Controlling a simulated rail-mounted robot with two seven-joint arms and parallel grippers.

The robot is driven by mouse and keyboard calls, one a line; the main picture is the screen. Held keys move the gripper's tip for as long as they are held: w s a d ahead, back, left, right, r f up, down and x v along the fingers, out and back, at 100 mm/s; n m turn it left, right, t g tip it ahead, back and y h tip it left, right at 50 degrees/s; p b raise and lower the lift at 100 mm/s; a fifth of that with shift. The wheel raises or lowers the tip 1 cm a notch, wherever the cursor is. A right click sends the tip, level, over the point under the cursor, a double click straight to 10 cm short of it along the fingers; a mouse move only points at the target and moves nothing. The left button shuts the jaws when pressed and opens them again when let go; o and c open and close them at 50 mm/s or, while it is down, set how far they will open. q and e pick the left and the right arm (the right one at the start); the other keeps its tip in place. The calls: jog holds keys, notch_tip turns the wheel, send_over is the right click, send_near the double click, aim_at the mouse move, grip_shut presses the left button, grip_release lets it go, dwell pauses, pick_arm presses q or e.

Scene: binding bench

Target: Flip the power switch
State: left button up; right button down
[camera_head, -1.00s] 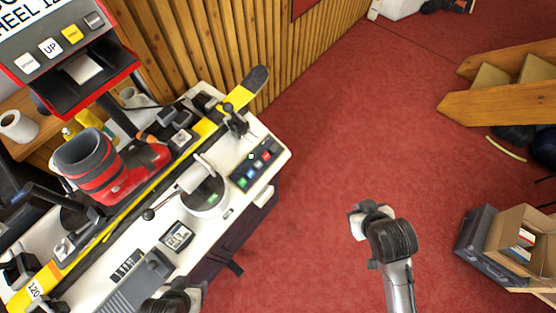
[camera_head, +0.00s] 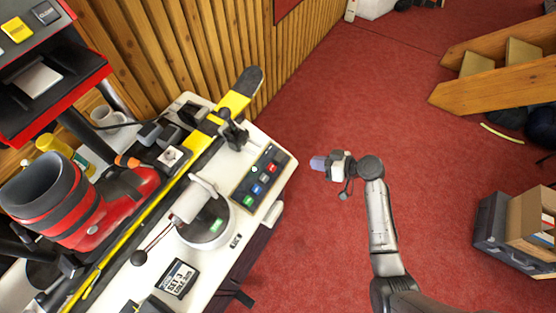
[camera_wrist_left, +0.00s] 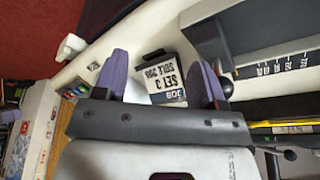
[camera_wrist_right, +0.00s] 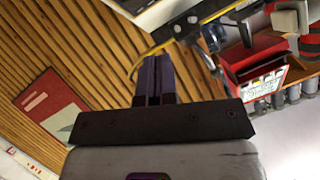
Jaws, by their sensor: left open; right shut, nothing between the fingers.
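A dark control panel (camera_head: 260,180) with several coloured buttons lies at the right end of the bench top; I cannot tell which control is the power switch. It also shows small in the left wrist view (camera_wrist_left: 76,91). A white fitting (camera_head: 272,214) sits on the bench edge beside the panel. My right gripper (camera_head: 318,163) is over the red floor, right of the panel and apart from it. Its fingers are closed together and empty in the right wrist view (camera_wrist_right: 153,78). My left gripper (camera_wrist_left: 160,75) is open and empty, with a "SET 3" display (camera_wrist_left: 160,80) beyond its fingers.
The white bench (camera_head: 228,262) holds a red ski boot (camera_head: 88,215), a yellow ski (camera_head: 232,103) and a round dial unit (camera_head: 206,222). A slatted wood wall (camera_head: 190,50) is behind. A box (camera_head: 530,215) stands at the right. The middle floor is clear.

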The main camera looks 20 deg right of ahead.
pick_arm(q)
jog(key=shift+s+d+f, duration=0.1)
jog(key=shift+s+d, duration=0.1)
jog(key=shift+s, duration=0.05)
pick_arm(e)
jog(key=shift+d+r+n, duration=0.15)
jog(key=shift+d+n, duration=0.1)
jog(key=shift+n, duration=0.85)
send_over(278, 161)
jog(key=s+d, duration=0.3)
notch_tip(278, 161, down, 4)
jog(key=shift+w+a+f, duration=0.1)
jog(key=shift+w+f, duration=0.05)
jog(key=shift+f, duration=0.35)
jog(key=shift+w+a+f, duration=0.1)
jog(key=shift+f, duration=0.35)
jog(key=shift+w+a+f, duration=0.1)
jog(key=shift+a+f, duration=0.2)
jog(key=shift+f, duration=0.5)
pick_arm(q)
jog(key=shift+f, duration=0.1)
